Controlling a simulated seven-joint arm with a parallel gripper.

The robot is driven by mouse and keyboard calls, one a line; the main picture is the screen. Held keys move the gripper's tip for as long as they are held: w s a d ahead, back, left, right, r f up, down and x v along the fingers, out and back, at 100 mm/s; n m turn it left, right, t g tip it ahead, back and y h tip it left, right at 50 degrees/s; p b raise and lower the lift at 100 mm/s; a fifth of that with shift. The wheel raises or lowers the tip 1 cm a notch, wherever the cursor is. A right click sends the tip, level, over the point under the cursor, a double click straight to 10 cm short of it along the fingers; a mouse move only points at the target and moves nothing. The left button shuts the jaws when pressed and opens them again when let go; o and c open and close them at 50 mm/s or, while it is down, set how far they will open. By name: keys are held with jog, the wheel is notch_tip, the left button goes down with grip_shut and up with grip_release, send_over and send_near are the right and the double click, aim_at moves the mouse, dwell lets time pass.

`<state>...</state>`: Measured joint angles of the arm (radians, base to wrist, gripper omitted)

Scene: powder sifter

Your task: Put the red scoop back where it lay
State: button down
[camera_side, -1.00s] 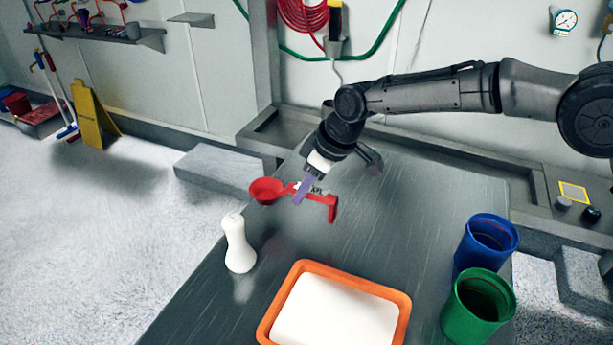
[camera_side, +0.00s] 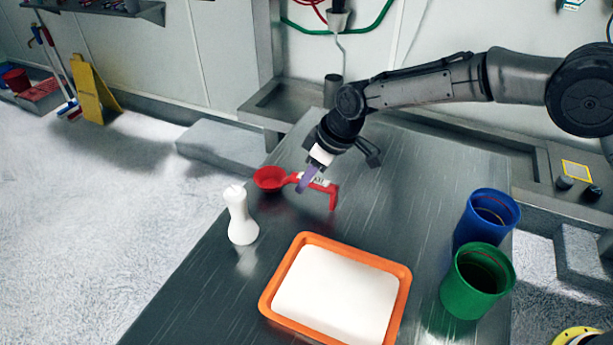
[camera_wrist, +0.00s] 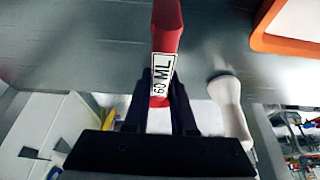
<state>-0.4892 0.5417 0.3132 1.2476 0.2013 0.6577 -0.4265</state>
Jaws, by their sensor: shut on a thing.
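The red scoop (camera_side: 332,194) is in my gripper (camera_side: 305,183), low over the back of the grey metal table (camera_side: 380,210). Its round bowl points left and its handle, with a bent end, points right. My gripper has purple fingers in the side view and is shut across the scoop's handle near its white label. In the wrist view the handle (camera_wrist: 167,32) with its "60 ML" label stands between the two dark fingers (camera_wrist: 160,85). I cannot tell whether the scoop touches the table. The bowl is not visible in the wrist view.
A white waisted bottle-like piece (camera_side: 241,218) stands left of the scoop. An orange tray (camera_side: 404,300) with white content lies in front. A blue cup (camera_side: 487,215) and a green cup (camera_side: 462,298) stand at the right. The table between scoop and tray is clear.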

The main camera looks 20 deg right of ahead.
jog(key=shift+f, duration=0.65)
jog(key=c, duration=0.7)
grip_release()
jog(key=shift+o, duration=0.2)
jog(key=shift+r, duration=0.1)
